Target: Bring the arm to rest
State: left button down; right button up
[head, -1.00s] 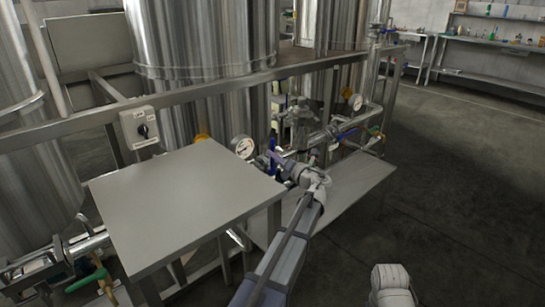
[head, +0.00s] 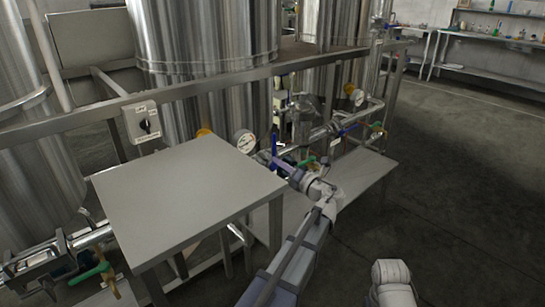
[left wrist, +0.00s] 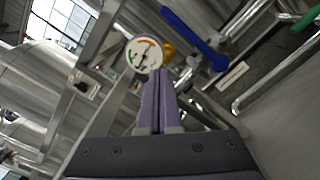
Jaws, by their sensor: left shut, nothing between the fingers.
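My left arm reaches in from the bottom middle of the head view. Its left gripper (head: 272,160) points at the pipework and is shut and empty. In the left wrist view, the two purple fingers of the left gripper (left wrist: 159,74) lie together with nothing between them. A round white gauge (head: 244,141) is just left of the fingertips; the gauge (left wrist: 144,55) also shows close to the tips in the wrist view. A blue valve handle (head: 274,148) stands near the fingertips. Whether the gripper touches anything there is unclear. My right gripper is out of view.
A flat grey table (head: 180,200) stands left of my arm. Behind it are steel tanks (head: 205,60), a horizontal frame rail (head: 190,94) and a switch box (head: 141,122). A low shelf (head: 350,185) is under the pipes. The floor (head: 450,180) at right is clear.

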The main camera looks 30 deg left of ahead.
pick_arm(q)
jog(key=shift+v, duration=1.85)
jog(key=s+d+f+n+g+h, duration=0.2)
jog(key=s+d+f+n+h, duration=0.3)
jog(key=f+n, duration=0.3)
jog(key=s+d+f+n+g+h, duration=0.25)
jog(key=s+d+f+n, duration=0.25)
jog(key=s+f+n, duration=0.3)
jog(key=s+d+f+n+g+h, duration=0.2)
jog(key=s+d+f+n+h, duration=0.15)
jog(key=s+d+n, duration=0.3)
jog(key=s+d+f+n+g+h, duration=0.2)
jog(key=s+d+f+n+h, duration=0.15)
jog(key=s+d+n, duration=0.35)
notch_tip(320, 180, up, 32)
jog(key=d+m+p, duration=0.1)
jog(key=p, duration=3)
jog(key=shift+h, duration=0.45)
jog(key=shift+w+t, duration=0.1)
jog(key=shift+t, duration=0.15)
